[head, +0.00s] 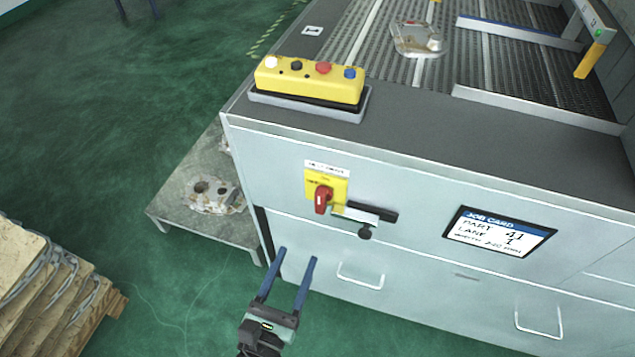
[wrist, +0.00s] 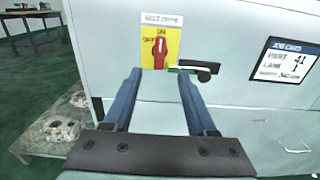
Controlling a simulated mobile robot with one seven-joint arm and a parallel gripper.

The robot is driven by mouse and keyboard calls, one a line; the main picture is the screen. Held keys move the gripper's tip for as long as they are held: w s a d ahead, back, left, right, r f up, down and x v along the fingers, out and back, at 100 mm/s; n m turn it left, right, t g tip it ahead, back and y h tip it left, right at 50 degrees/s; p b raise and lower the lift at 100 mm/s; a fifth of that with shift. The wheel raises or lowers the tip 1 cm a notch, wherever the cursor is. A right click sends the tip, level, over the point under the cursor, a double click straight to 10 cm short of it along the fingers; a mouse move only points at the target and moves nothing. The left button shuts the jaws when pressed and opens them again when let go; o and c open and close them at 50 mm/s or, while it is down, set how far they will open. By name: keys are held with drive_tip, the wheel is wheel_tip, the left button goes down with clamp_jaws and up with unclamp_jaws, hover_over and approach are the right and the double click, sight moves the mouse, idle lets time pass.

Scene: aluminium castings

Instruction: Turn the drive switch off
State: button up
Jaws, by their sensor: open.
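The drive switch (head: 321,199) is a red rotary handle on a yellow plate (head: 341,187), on the front of the grey machine cabinet. Its handle looks roughly vertical; it also shows in the wrist view (wrist: 160,49). The plate's small lettering is hard to read, though "ON" and "OFF" seem to show in the wrist view. My gripper (head: 298,254) is open and empty, with two blue fingers pointing toward the cabinet, below and apart from the switch. In the wrist view the switch appears just beyond and between the fingertips (wrist: 160,78).
A dark latch with a knob (head: 366,231) sticks out right of the switch. A job card screen (head: 499,237) and drawer handles (head: 361,281) are on the cabinet front. A yellow button box (head: 309,81) sits on top. A low table (head: 172,207) with castings stands left.

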sight(319, 203)
drive_tip(key=x, duration=1.2)
drive_tip(key=shift+w+d+f, duration=0.1)
drive_tip(key=shift+w+d, duration=0.05)
drive_tip(key=shift+w, duration=0.25)
clamp_jaws()
